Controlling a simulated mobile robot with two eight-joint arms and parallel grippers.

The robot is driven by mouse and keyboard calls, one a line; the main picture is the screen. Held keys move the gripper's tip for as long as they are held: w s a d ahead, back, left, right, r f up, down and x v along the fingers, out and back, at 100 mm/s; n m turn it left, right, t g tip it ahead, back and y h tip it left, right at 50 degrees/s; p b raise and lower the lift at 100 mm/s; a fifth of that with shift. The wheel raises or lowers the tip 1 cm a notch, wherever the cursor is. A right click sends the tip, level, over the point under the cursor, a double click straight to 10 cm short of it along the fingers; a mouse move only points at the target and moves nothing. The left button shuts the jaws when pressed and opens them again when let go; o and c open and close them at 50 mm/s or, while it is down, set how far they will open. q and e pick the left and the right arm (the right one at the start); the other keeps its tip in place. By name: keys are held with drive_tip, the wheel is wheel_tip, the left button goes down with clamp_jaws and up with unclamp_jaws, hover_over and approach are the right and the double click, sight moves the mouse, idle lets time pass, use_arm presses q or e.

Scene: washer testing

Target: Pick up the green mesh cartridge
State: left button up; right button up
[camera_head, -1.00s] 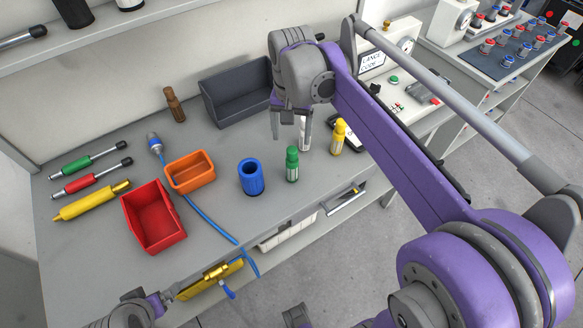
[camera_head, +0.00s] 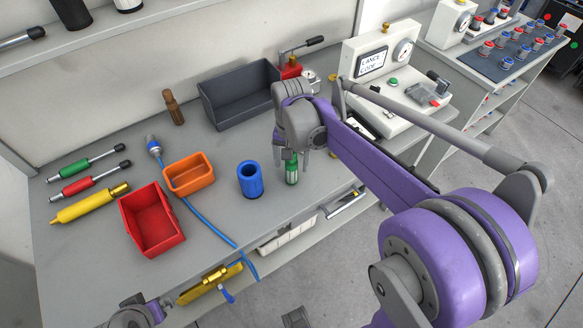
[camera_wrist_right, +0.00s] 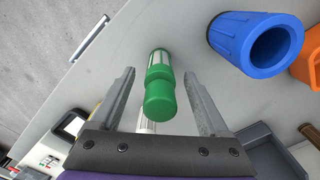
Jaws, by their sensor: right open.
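The green mesh cartridge (camera_head: 291,171) stands on the grey workbench, partly hidden by my right gripper in the head view. In the right wrist view the cartridge (camera_wrist_right: 159,86) shows its green cap and pale mesh body. My right gripper (camera_head: 292,160) is just above the cartridge, pointing down. In the wrist view its two open fingers (camera_wrist_right: 160,88) lie on either side of the cartridge, with gaps on both sides. My left gripper (camera_head: 138,314) shows only in part at the bottom edge, and its fingers cannot be made out.
A blue hollow cylinder (camera_head: 250,179) stands close to the left of the cartridge. An orange bin (camera_head: 189,174), a red bin (camera_head: 151,221) and a dark grey bin (camera_head: 240,98) stand on the bench. A yellow-capped cartridge is mostly hidden behind my right gripper.

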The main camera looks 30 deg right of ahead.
clamp_jaws()
idle(0.3)
drive_tip(key=shift+r, duration=0.1)
wheel_tip(320, 180, up, 10)
drive_tip(key=shift+f+p, duration=0.1)
drive_tip(key=shift+p, duration=0.3)
idle(0.3)
